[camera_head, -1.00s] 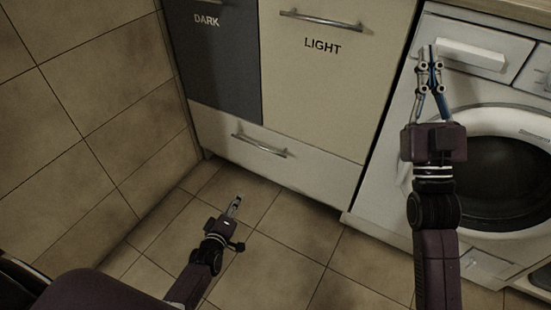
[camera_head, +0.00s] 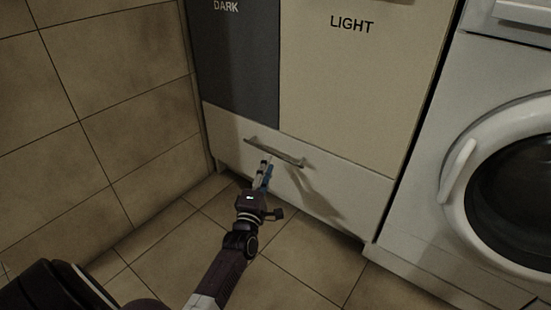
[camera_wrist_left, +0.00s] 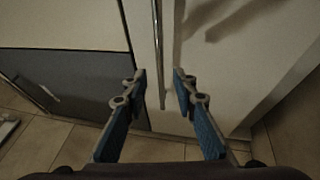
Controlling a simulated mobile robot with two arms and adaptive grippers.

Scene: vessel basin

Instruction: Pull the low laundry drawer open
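The low laundry drawer (camera_head: 350,197) is a white front beneath the dark and light panels, and it looks closed. Its slim metal bar handle (camera_head: 275,151) runs across the upper part. My left gripper (camera_head: 266,168) is in front of the drawer, just below the handle in the head view. In the left wrist view its two blue-sided fingers (camera_wrist_left: 159,76) are spread, and the handle (camera_wrist_left: 158,45) runs through the gap between their tips. I cannot tell whether a finger touches it. My right gripper is not in view.
The dark panel (camera_head: 238,62) and light panel (camera_head: 350,85) stand above the drawer. A white washing machine (camera_head: 437,180) stands to the right. A tiled wall (camera_head: 105,110) closes in on the left. The tiled floor (camera_head: 300,258) before the drawer is clear.

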